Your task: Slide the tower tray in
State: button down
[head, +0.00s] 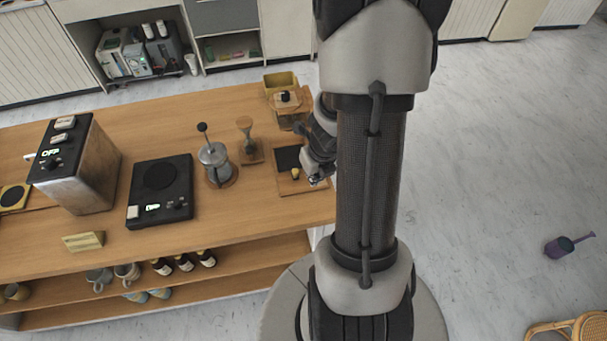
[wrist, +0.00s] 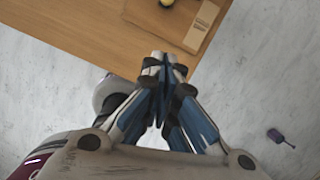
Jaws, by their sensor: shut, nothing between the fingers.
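A wooden tray with a dark inset and a small yellow knob (head: 295,187) sits at the right end of the counter, in front of a wooden tower (head: 293,121). I take it to be the tower tray. In the wrist view a wooden board edge (wrist: 182,22) with a lighter wood block and a yellow knob (wrist: 166,3) shows at the top. My gripper (head: 316,181) is just right of the tray in the head view, apart from the knob. In the wrist view my gripper (wrist: 164,66) is shut and empty by the counter edge. My arm hides part of the tower.
The counter (head: 240,197) also holds a French press (head: 214,158), an hourglass-shaped item (head: 246,136), a black scale (head: 161,190) and a metal machine (head: 80,170). Cups and bottles stand on the shelf below. Open floor lies right of the counter, with a purple pot (head: 560,246) on it.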

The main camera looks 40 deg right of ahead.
jog(key=b+x, duration=0.2)
jog(key=x, duration=0.1)
jog(key=b+x, duration=0.6)
jog(key=x, duration=0.1)
jog(key=shift+s+a, duration=0.2)
jog(key=shift+a, duration=0.1)
jog(key=w+p, duration=0.1)
jog(key=w+d+p, duration=0.1)
jog(key=w, duration=0.1)
jog(key=shift+r, duration=0.15)
jog(key=shift+w+d+p, duration=0.1)
jog(key=shift+w+p, duration=0.4)
jog(key=shift+w, duration=0.05)
jog(key=shift+f, duration=0.2)
jog(key=shift+w+d+r, duration=0.1)
jog(key=shift+w+r, duration=0.05)
jog(key=w+d+p, duration=0.2)
jog(key=w, duration=0.1)
jog(key=shift+w+d, duration=0.15)
jog(key=shift+w, duration=0.05)
